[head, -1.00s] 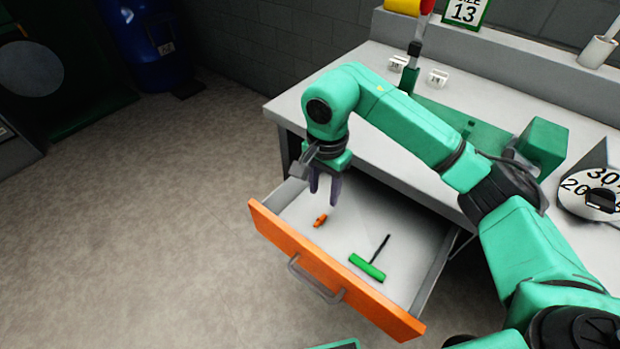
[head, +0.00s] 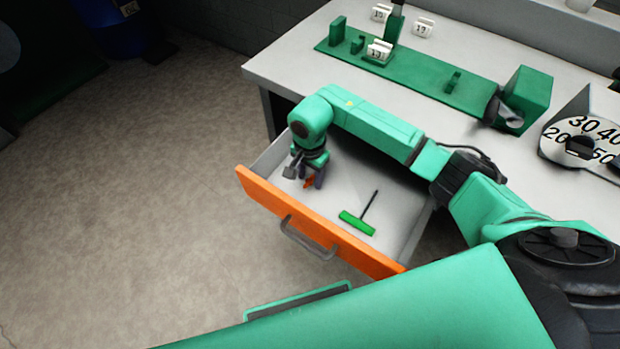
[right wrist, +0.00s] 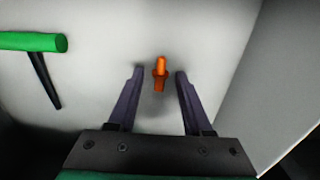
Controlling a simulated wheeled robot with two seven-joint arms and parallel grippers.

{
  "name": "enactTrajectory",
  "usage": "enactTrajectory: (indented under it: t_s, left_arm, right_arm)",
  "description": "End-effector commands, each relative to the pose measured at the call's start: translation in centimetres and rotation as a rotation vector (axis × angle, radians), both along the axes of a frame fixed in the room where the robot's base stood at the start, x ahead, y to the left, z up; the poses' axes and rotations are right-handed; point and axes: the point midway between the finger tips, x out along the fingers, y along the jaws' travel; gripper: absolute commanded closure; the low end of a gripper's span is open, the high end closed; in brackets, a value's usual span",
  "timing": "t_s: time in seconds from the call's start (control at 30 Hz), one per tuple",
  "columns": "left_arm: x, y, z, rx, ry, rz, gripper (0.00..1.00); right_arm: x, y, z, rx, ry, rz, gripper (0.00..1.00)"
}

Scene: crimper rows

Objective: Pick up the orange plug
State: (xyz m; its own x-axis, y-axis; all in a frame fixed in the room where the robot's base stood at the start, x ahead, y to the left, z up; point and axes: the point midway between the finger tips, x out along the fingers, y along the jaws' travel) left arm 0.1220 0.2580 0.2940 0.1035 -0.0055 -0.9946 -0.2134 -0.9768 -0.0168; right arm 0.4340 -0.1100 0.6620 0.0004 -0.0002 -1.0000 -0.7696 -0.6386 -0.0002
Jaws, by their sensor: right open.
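The small orange plug (right wrist: 160,72) lies on the floor of the open drawer. In the right wrist view it sits between the fingertips of my right gripper (right wrist: 158,74), with a gap on each side. In the head view the plug (head: 309,182) shows partly behind my right gripper (head: 308,181), which is down inside the drawer near its left end. My right gripper is open and holds nothing. My left gripper does not show.
A green T-handled tool (head: 358,222) lies in the drawer to the right of the plug. The drawer's orange front (head: 310,222) and its side walls stand around them. The worktop (head: 300,65) above carries a green plate (head: 425,88) and a dial (head: 580,145).

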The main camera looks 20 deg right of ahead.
Motion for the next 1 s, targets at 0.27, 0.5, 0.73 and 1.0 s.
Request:
enactTrajectory:
  t_s: [0.27, 0.5, 0.73, 1.0]
  left_arm:
    - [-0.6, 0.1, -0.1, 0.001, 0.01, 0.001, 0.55]
    - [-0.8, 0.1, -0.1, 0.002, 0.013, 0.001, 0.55]
    - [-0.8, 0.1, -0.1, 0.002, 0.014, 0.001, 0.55]
    - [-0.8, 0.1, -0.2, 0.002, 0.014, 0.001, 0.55]
  right_arm:
    - [0.0, 0.0, 0.1, 0.0, 0.0, 0.0, 1.0]
    - [0.0, 0.0, 0.1, 0.0, 0.0, 0.0, 1.0]
    - [0.0, 0.0, 0.7, 0.001, 0.001, 0.0, 1.0]
    - [0.2, 0.0, 6.7, 0.001, -0.007, 0.001, 1.0]
